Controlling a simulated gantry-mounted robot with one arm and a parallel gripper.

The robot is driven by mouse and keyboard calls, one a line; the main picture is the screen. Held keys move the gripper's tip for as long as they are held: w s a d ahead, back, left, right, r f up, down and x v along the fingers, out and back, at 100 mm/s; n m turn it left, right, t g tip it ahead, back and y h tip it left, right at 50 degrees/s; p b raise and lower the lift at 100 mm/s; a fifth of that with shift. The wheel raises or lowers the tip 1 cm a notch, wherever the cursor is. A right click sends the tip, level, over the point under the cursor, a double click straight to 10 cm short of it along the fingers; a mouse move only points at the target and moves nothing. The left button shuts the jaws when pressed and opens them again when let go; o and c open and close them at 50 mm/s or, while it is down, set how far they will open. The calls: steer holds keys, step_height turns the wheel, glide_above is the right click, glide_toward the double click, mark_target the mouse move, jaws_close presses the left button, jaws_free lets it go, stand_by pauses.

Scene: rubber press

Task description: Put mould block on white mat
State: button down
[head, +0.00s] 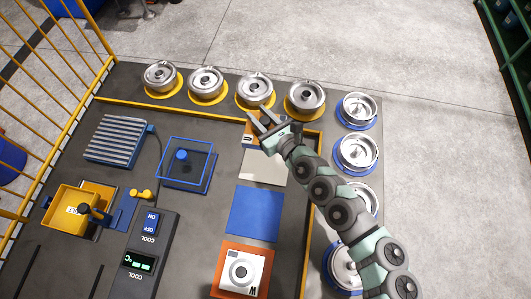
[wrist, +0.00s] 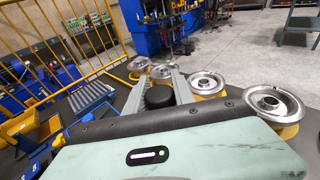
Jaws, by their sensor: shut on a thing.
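A pale, square mould block (head: 241,268) with a round dark-centred disc and a letter on top sits on an orange mat at the bottom of the head view. The white mat (head: 265,167) lies further up, past the blue mat, and its visible part is bare. My gripper (head: 262,119) is beyond the white mat, over a small orange item (head: 250,133) that it partly hides. In the wrist view the two grey fingers close on a black round piece (wrist: 160,96). I cannot tell what that piece belongs to.
A blue mat (head: 255,213) lies between the white and orange mats. Silver wheels on yellow rings (head: 254,91) line the far edge, and others on blue rings (head: 356,152) line the right. A blue frame (head: 185,163) and a control box (head: 147,246) stand left.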

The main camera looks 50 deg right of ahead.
steer(key=shift+s+d+f+b, duration=0.1)
steer(key=shift+d+f+b, duration=0.05)
steer(key=shift+f+b, duration=4.2)
steer(key=shift+d+f+b, duration=0.1)
steer(key=shift+f+b, duration=3.15)
steer(key=shift+f, duration=2.2)
steer(key=shift+f, duration=0.1)
steer(key=c, duration=1.1)
jaws_free()
steer(key=shift+o, duration=0.2)
